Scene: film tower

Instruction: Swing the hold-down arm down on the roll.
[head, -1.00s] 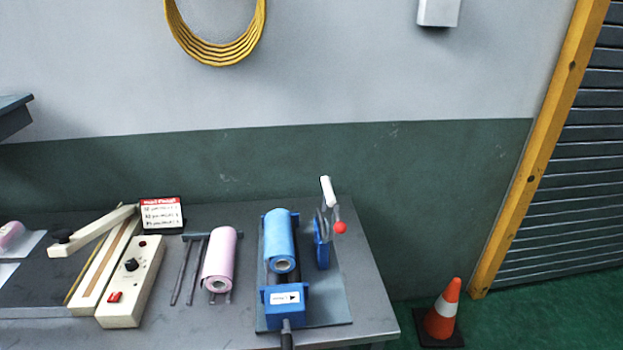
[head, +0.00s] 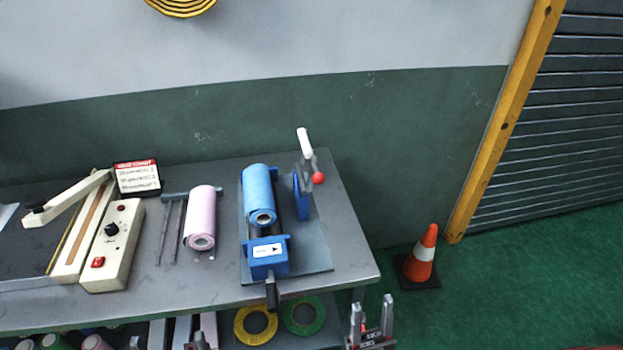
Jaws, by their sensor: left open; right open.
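The blue roll (head: 259,194) lies on the blue dispenser (head: 268,258) on the grey bench. The hold-down arm (head: 306,155) stands raised on a blue bracket to the right of the roll, with a white grip at its upper end and a red ball beside it. It is apart from the roll. My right gripper (head: 372,311) is open and empty in front of the bench's right front corner, well short of the arm. My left gripper (head: 168,343) only just shows at the bottom edge, its fingertips apart; the rest of it is out of frame.
A pink roll (head: 201,216) lies on a rack left of the dispenser. A cream sealer (head: 112,247) and a small sign (head: 137,178) stand further left. Yellow (head: 256,325) and green (head: 303,315) tape rings lie on the shelf below. A cone (head: 422,256) stands on the floor right.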

